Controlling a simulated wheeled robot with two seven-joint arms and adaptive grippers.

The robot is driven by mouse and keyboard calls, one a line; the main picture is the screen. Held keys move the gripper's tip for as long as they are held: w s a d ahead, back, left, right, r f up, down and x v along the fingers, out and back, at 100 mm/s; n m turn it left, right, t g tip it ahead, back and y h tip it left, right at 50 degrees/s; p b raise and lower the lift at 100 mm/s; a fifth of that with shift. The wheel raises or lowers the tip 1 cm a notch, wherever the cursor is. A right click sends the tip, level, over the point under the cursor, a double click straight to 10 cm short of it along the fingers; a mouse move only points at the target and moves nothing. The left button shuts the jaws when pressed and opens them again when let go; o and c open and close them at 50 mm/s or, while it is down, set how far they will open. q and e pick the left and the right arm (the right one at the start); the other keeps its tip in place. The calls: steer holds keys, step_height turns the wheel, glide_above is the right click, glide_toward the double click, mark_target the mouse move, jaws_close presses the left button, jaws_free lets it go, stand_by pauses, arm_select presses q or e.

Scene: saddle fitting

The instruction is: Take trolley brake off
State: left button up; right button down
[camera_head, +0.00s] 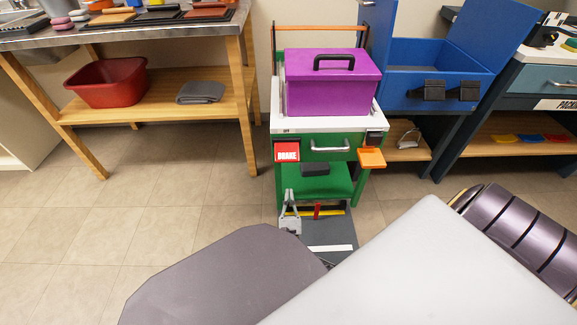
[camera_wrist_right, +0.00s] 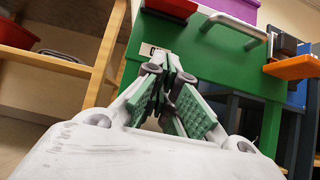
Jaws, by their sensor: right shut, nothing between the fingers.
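The green trolley (camera_head: 312,182) with a white top stands in the middle of the head view. A red BRAKE label (camera_head: 287,152) is on its upper left front. An orange paddle (camera_head: 371,158) sticks out at its right front corner; it also shows in the wrist view (camera_wrist_right: 292,67). A small red upright piece (camera_head: 317,211) stands by a yellow strip low on the trolley. I cannot tell which piece works the brake. My right gripper (camera_head: 289,196) is below the label, at the trolley's lower left front. In the wrist view, its fingers (camera_wrist_right: 168,72) are shut and empty. My left gripper is out of view.
A purple box (camera_head: 330,90) stands on the trolley, above a drawer handle (camera_head: 330,148). A workbench (camera_head: 150,30) with a red tub (camera_head: 106,83) on its shelf is at left. An open blue case (camera_head: 432,70) is at right. Floor left of the trolley is clear.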

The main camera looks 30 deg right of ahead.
mark_target(287, 151)
steer(key=w+d+r, duration=0.3)
steer(key=w+r, duration=0.2)
steer(key=r, duration=0.4)
steer(key=shift+r+b, duration=0.3)
steer(key=shift+r, duration=0.05)
stand_by(0.5)
stand_by(0.3)
steer(key=shift+r, duration=0.1)
steer(key=shift+s+g+p, duration=0.1)
steer(key=shift+g+p, duration=0.3)
steer(key=shift+p, duration=0.5)
steer(key=shift+s+a+r+y+p, duration=0.1)
steer(key=shift+r+y+p, duration=0.05)
steer(key=shift+y+p, duration=0.45)
